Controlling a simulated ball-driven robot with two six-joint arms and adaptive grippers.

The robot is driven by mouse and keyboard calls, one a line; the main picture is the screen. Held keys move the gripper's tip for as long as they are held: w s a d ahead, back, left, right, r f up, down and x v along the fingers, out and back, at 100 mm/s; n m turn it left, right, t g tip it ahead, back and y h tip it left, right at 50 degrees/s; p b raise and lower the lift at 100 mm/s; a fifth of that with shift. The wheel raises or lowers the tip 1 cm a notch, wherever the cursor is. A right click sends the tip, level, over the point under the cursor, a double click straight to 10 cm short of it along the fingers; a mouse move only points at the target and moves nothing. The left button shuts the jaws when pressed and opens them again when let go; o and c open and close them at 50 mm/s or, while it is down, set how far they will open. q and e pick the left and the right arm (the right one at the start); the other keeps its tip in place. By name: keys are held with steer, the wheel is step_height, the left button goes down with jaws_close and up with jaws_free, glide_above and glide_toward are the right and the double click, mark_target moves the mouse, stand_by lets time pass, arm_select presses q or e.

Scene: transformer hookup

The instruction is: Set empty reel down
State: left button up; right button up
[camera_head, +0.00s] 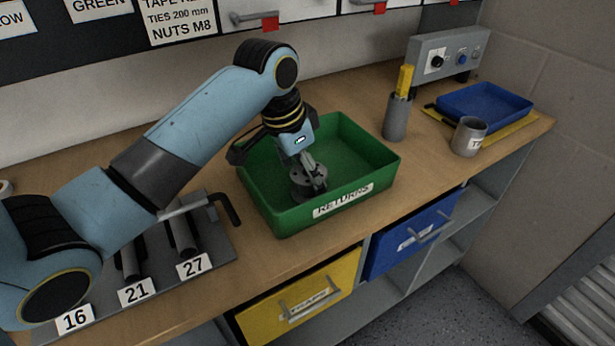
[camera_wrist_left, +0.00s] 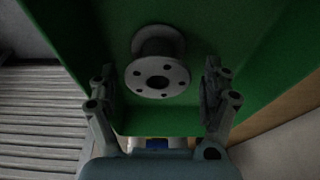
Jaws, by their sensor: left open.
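The empty reel (camera_wrist_left: 158,72) is a small grey spool with a holed flange. It sits inside the green RETURNS bin (camera_head: 260,204), on the bin's floor as far as I can tell. In the head view the reel (camera_head: 301,186) shows partly behind my gripper. My left gripper (camera_head: 318,180) reaches down into the bin over the reel. In the left wrist view its two fingers (camera_wrist_left: 160,88) are spread wide, with a gap on each side of the reel. My right gripper is in neither view.
A grey cup with a yellow-handled tool (camera_head: 395,117), a small labelled can (camera_head: 468,137) and a blue tray (camera_head: 484,105) stand right of the bin. A rack with numbered tools (camera_head: 185,240) lies left. Yellow (camera_head: 300,300) and blue (camera_head: 410,240) drawers sit below the bench.

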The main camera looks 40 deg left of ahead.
arm_select(q)
steer(key=v, duration=0.9)
steer(key=shift+s+r+p, duration=0.1)
steer(key=shift+r+p, duration=0.05)
steer(key=shift+p, duration=0.15)
